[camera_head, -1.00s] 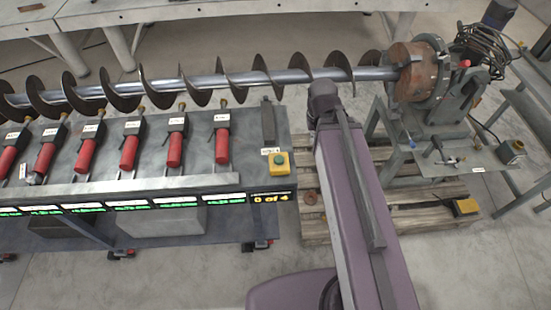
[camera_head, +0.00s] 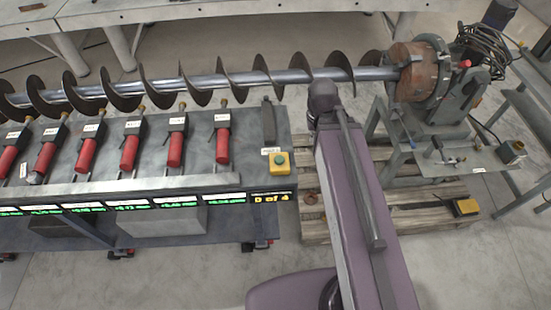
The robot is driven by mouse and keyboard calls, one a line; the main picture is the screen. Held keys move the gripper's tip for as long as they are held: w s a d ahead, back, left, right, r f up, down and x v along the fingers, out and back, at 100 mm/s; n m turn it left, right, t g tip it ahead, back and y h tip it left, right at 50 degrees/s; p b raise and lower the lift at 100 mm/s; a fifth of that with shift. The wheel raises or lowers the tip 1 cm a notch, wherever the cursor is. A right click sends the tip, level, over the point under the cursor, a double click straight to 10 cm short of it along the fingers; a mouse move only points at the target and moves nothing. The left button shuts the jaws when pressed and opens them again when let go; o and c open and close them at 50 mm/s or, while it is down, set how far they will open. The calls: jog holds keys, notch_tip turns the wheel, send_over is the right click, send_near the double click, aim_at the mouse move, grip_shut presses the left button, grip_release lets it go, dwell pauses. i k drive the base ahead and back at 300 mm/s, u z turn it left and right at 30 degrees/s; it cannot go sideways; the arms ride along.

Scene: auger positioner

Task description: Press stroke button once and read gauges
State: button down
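A yellow button box (camera_head: 279,163) with a green round button sits on the right end of the grey bench (camera_head: 252,150), with a small white label behind it. It is likely the stroke button. Several red-handled gauges (camera_head: 222,147) stand in a row on the bench, their tips pointing at the auger (camera_head: 207,82). Green digital readouts (camera_head: 223,197) line the bench's front edge, too small to read surely. A yellow counter (camera_head: 270,198) at the right end seems to show "0 of 4". My purple arm rises right of the button box; my gripper does not show.
A rusty chuck on a positioner (camera_head: 427,75) holds the auger's right end. Another yellow box (camera_head: 466,207) lies on the wooden pallet (camera_head: 415,222). Floor is clear in front of the bench.

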aim_at(279, 160)
jog(key=u, duration=1.45)
jog(key=k, duration=0.5)
jog(key=z, duration=0.85)
